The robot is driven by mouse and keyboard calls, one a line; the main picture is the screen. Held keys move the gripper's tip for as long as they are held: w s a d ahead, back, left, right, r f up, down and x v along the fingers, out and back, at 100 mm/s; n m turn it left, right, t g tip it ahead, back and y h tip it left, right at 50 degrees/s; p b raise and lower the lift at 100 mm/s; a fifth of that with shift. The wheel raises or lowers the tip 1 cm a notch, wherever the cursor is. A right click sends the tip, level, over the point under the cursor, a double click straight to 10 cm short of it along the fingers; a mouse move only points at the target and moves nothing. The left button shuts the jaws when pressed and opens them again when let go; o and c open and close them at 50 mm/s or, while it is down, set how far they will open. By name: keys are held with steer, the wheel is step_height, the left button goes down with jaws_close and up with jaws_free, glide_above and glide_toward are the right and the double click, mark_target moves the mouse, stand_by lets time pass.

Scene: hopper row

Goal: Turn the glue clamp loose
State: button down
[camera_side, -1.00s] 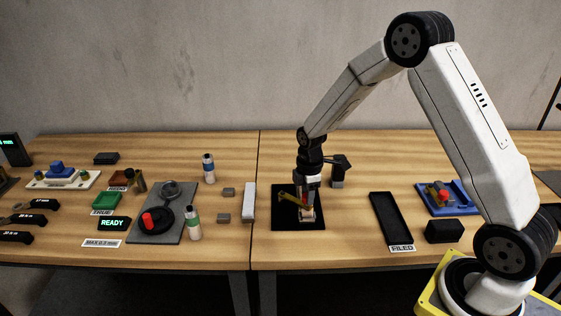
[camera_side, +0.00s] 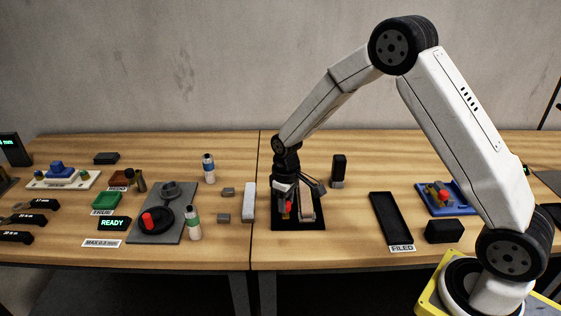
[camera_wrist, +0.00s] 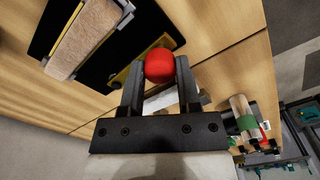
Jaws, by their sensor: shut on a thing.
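The glue clamp shows a round red knob (camera_wrist: 159,66) and a yellow bar (camera_wrist: 119,76) in the wrist view. My gripper (camera_wrist: 159,82) is shut on the red knob, with one dark finger on each side. In the side view the knob (camera_side: 287,208) shows red under my gripper (camera_side: 286,212), low over the left part of the black mat (camera_side: 300,226). A tan, wood-like block (camera_side: 306,204) stands just right of my gripper; it also shows in the wrist view (camera_wrist: 86,42). My wrist hides much of the clamp in the side view.
A black upright device (camera_side: 338,170) stands behind the mat. An empty black tray (camera_side: 390,222) labelled FILED lies to the right, by a blue tray (camera_side: 463,210). A pale bar (camera_side: 249,202) and a green-banded bottle (camera_side: 193,223) are to the left.

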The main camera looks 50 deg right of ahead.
steer(key=shift+w+a+m, duration=0.25)
steer(key=shift+m, duration=0.15)
steer(key=shift+c, duration=1.6)
jaws_free()
steer(key=shift+r, duration=0.1)
steer(key=shift+r, duration=3.85)
